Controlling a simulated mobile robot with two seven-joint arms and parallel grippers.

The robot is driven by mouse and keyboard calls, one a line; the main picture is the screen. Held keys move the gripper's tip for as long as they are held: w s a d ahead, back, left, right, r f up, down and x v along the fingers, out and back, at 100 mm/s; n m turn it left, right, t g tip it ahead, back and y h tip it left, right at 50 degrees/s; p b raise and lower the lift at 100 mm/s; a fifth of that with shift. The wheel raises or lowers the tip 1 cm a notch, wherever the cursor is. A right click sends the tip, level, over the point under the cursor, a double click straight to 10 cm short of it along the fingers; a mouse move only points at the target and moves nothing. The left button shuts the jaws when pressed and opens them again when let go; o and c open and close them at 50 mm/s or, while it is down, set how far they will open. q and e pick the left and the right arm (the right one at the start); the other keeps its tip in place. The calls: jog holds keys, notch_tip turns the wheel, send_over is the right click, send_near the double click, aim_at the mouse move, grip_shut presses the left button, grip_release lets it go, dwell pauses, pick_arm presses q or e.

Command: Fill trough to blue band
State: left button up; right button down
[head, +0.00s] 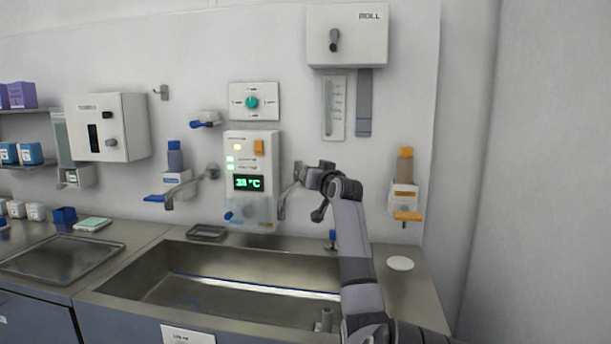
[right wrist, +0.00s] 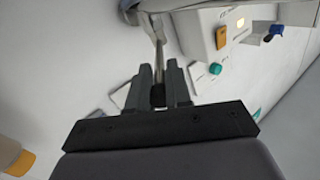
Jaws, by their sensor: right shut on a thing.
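The steel trough (head: 230,264) is sunk in the counter below the wall panel. A blue band (head: 265,289) runs along its inside with a pale strip beside it; I cannot tell the water level. A grey upright pipe (head: 326,320) stands at its right end, partly beside my arm. My right gripper (head: 305,178) is at the wall right of the panel, shut on a metal lever (head: 290,192). In the right wrist view the fingers (right wrist: 158,88) close around this thin metal lever (right wrist: 157,45). No stream of water is visible. My left gripper is out of view.
A control panel (head: 252,165) with a green temperature display is beside the lever. Another spout (head: 190,184) juts out at left. Bottle dispensers (head: 174,170) and (head: 404,185) flank the trough. A tray (head: 62,258) lies left; a white disc (head: 400,263) lies right.

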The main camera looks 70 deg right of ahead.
jog(key=c, duration=1.2)
grip_release()
jog(key=shift+s+d, duration=0.1)
jog(key=shift+o, duration=0.2)
jog(key=shift+s+a+f, duration=0.15)
jog(key=shift+s+a, duration=0.2)
jog(key=shift+a, duration=0.2)
jog(key=shift+b+v, duration=0.75)
jog(key=shift+v, duration=2.15)
